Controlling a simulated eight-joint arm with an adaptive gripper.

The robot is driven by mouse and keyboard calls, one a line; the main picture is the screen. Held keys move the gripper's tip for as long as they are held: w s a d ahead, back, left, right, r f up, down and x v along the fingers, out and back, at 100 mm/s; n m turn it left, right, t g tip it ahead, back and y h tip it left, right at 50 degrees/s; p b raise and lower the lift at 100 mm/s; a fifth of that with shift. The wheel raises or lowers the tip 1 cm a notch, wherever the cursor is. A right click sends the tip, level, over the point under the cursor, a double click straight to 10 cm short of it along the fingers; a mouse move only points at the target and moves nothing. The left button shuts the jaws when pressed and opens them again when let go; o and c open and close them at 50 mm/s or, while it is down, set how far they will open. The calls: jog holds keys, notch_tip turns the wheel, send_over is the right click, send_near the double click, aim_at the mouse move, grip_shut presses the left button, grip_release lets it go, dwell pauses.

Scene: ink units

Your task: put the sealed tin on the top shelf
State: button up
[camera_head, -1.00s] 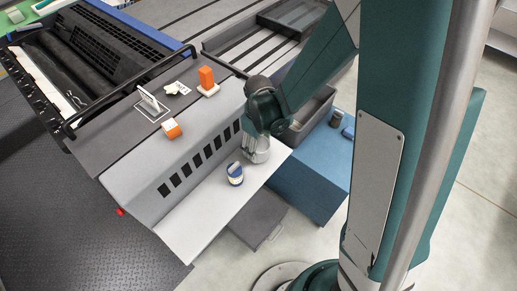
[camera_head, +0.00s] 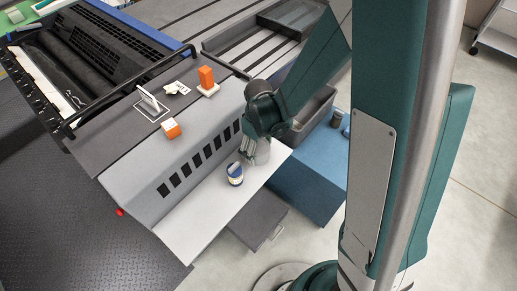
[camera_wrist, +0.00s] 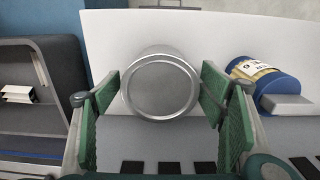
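A round silver tin (camera_wrist: 160,87) with a closed, rimmed metal lid stands on the white ledge (camera_wrist: 225,30). In the wrist view it sits between the green-padded fingers of my gripper (camera_wrist: 160,95). The fingers are spread on either side of it, and I cannot tell if either touches it. In the head view my gripper (camera_head: 247,154) is low over the ledge beside the pale tin (camera_head: 260,154), partly hiding it. I cannot identify a top shelf.
A grey block (camera_wrist: 287,103) is by the blue tin. The grey machine housing (camera_head: 135,180) rises behind the ledge, with orange-and-white parts (camera_head: 171,130) on top. A blue cabinet (camera_head: 305,185) and a grey bin (camera_head: 313,112) stand to the right. The ledge's front left is clear.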

aim_at(259, 146)
jog(key=shift+r, duration=0.15)
notch_tip(259, 146, up, 12)
jog(key=p, duration=0.2)
dwell(0.9)
dwell(0.6)
jog(key=s+d+r+m+t, duration=0.3)
jog(key=s+d+r, duration=0.4)
jog(key=r, duration=0.3)
jog(key=s+d+r+m+t, duration=0.4)
jog(key=s+d+r+m, duration=0.2)
jog(key=s+d+r, duration=0.2)
notch_tip(259, 146, up, 2)
jog(key=shift+d+r, duration=0.15)
jog(key=shift+d, duration=0.55)
